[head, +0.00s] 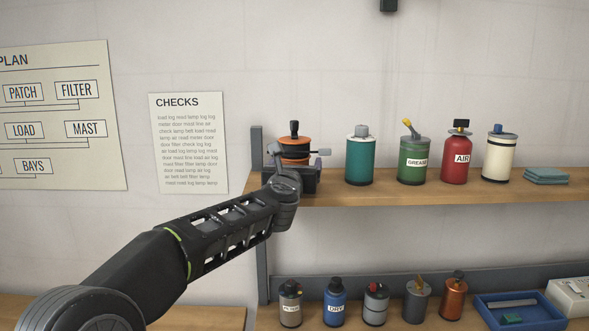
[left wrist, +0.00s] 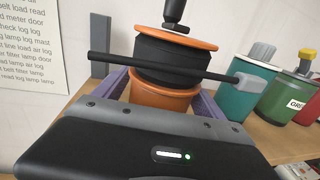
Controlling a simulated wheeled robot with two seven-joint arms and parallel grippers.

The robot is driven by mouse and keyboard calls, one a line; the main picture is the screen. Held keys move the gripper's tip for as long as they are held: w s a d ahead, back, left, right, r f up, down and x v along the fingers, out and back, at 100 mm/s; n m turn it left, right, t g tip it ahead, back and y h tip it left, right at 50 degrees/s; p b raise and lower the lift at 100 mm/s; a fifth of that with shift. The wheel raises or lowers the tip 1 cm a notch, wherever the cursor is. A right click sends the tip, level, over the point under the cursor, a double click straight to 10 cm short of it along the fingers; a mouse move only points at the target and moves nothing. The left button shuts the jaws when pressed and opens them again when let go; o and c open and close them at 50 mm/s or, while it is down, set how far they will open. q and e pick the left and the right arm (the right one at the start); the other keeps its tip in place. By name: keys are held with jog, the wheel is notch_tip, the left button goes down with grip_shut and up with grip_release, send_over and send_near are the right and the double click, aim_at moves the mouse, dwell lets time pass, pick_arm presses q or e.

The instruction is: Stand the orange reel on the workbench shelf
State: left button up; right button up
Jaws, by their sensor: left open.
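The orange reel (head: 294,151) has orange flanges, a black winding, a black top knob and a side crank with a grey grip. It stands upright at the left end of the upper wooden shelf (head: 430,191). My left gripper (head: 296,170) is at the reel's near side, in front of its lower part. In the left wrist view the reel (left wrist: 171,55) rises between the two spread fingers (left wrist: 163,98), one on each side. The gripper is open. The reel's base is hidden by the gripper, so its contact with the shelf cannot be told. My right gripper is out of view.
A teal canister (head: 360,160) stands just right of the reel, then a green grease can (head: 413,163), a red air bottle (head: 457,160) and a cream canister (head: 498,158). A grey upright (head: 257,150) bounds the left end. Several small cans and a blue tray (head: 518,312) are below.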

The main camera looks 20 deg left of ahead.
pick_arm(q)
jog(key=shift+s, duration=0.2)
jog(key=b+v, duration=0.4)
jog(key=v, duration=0.7)
jog(key=shift+s, duration=0.3)
jog(key=shift+d, duration=0.1)
